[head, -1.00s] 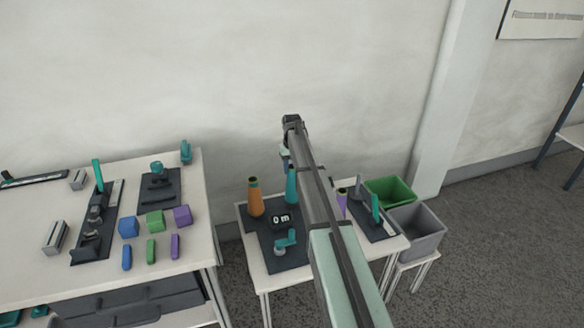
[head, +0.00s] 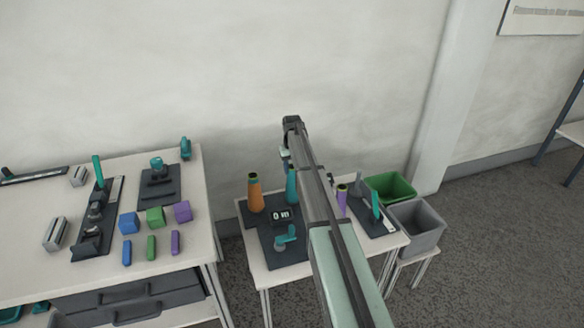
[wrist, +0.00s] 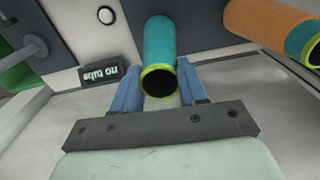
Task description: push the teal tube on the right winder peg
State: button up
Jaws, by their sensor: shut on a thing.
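The teal tube (wrist: 160,50) is between the two blue fingers of my gripper (wrist: 158,80) in the wrist view, with its yellow-green rim and dark open end facing the camera. My gripper is shut on it. In the head view the teal tube (head: 291,186) is upright over the dark winder plate (head: 268,240), just left of my arm and partly hidden by it. The right winder peg is not visible; I cannot tell whether the tube's lower end is around it.
An orange tube (head: 255,194) stands to the left, also in the wrist view (wrist: 270,25). A small display (head: 281,215) reads "0 m"; another (wrist: 100,80) seems to read "no tube". A purple tube (head: 342,200) and green bin (head: 390,187) are right of my arm.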

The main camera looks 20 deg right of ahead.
jog(key=o, duration=1)
jog(key=shift+f, duration=0.1)
jog(key=shift+o, duration=0.4)
jog(key=shift+o, duration=0.9)
jog(key=shift+r, duration=3.55)
jog(key=shift+r, duration=0.1)
notch_tip(320, 180, up, 14)
jog(key=shift+f, duration=0.2)
